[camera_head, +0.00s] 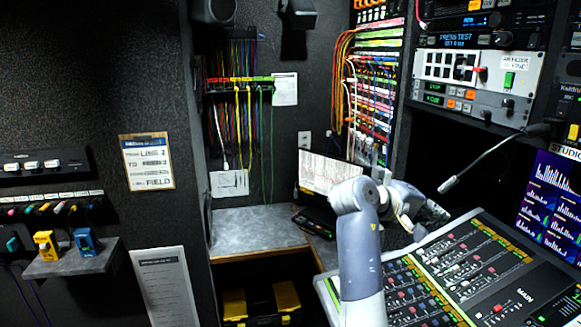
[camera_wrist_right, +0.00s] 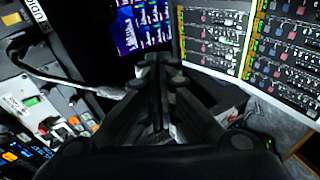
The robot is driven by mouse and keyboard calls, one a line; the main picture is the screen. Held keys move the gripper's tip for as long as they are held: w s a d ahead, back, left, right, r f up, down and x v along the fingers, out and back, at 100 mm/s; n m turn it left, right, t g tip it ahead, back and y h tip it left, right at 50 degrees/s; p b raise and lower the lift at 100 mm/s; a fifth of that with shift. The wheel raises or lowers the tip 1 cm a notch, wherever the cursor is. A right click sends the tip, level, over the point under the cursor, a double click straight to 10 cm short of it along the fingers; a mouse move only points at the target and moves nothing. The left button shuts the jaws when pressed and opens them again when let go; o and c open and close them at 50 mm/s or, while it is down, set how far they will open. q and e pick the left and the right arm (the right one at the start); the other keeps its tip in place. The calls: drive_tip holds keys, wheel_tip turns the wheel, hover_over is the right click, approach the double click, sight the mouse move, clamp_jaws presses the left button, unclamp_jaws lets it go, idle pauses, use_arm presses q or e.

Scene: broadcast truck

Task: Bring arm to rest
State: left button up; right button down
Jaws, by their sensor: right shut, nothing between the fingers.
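My right arm (camera_head: 361,240) rises from the bottom of the head view and bends at an elbow near the laptop. Its forearm points right, toward the rack. My right gripper (camera_head: 432,213) is a small dark shape above the back edge of the mixing console. In the right wrist view the right gripper (camera_wrist_right: 158,62) points up the picture with its dark fingers together and nothing between them. My left gripper is in neither view.
The mixing console (camera_head: 470,275) lies below and right of the gripper. A gooseneck microphone (camera_head: 480,163) reaches in close by. The equipment rack (camera_head: 465,75) stands behind. A laptop (camera_head: 328,180) sits on the grey desk (camera_head: 250,231). A small shelf (camera_head: 75,262) holds two small devices.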

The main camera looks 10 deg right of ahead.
drive_tip(key=s+a+f+t+y, duration=0.15)
drive_tip(key=s+f, duration=0.25)
drive_tip(key=f, duration=0.5)
drive_tip(key=s+a+f+y, duration=0.1)
drive_tip(key=s+f+y, duration=0.15)
drive_tip(key=f, duration=0.65)
drive_tip(key=s+a+f+y, duration=0.1)
drive_tip(key=s+f+y, duration=0.1)
drive_tip(key=s+f, duration=0.45)
drive_tip(key=s+a+f+g+y, duration=0.1)
drive_tip(key=s+a+f+y, duration=0.1)
drive_tip(key=s+a+f, duration=0.4)
drive_tip(key=s+a+f+y, duration=0.2)
drive_tip(key=s+a+y, duration=0.15)
drive_tip(key=s, duration=0.45)
drive_tip(key=s+a+f+g+y, duration=0.1)
drive_tip(key=s+a+f+y, duration=0.1)
drive_tip(key=s+a+f, duration=0.4)
wheel_tip(320, 180, down, 28)
drive_tip(key=s+n+g+b, duration=0.1)
drive_tip(key=s+b, duration=0.2)
drive_tip(key=b, duration=0.1)
drive_tip(key=s+d+f+g+b, duration=0.1)
drive_tip(key=s+d+f+b, duration=0.2)
drive_tip(key=s+f, duration=1.3)
wheel_tip(320, 180, down, 3)
drive_tip(key=shift+s+d+f, duration=0.1)
drive_tip(key=shift+s+d, duration=0.15)
drive_tip(key=shift+s, duration=0.05)
